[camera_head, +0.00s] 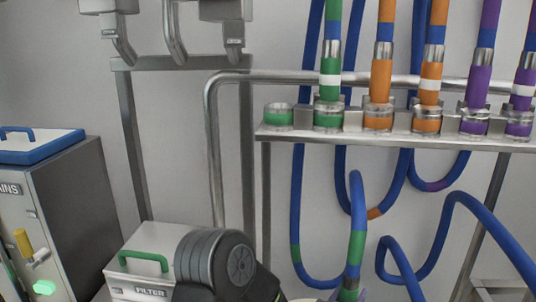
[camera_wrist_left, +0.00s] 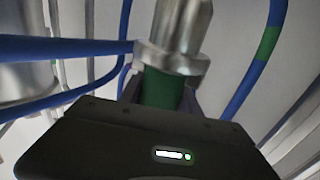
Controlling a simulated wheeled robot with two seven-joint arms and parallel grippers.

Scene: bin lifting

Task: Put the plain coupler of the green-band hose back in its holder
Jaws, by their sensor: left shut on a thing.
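My left gripper (camera_wrist_left: 160,95) is shut on the green coupler (camera_wrist_left: 163,88), whose metal collar and sleeve extend beyond the fingers in the left wrist view. In the head view, a blue hose with a green band (camera_head: 356,247) rises from the bottom edge, where the coupler is mostly cut off. My left wrist is at bottom centre, low and in front of the rack. An empty holder with a green ring (camera_head: 279,117) is at the left end of the rack shelf (camera_head: 400,137). The held coupler is well below it, apart. My right gripper is out of view.
Beside the empty holder, a green coupler with a white band (camera_head: 330,88) is seated. Orange couplers (camera_head: 381,80) and purple couplers (camera_head: 475,95) fill the holders further right. Blue hose loops hang below the shelf. A filter box (camera_head: 130,273) and a grey bin (camera_head: 75,215) stand left.

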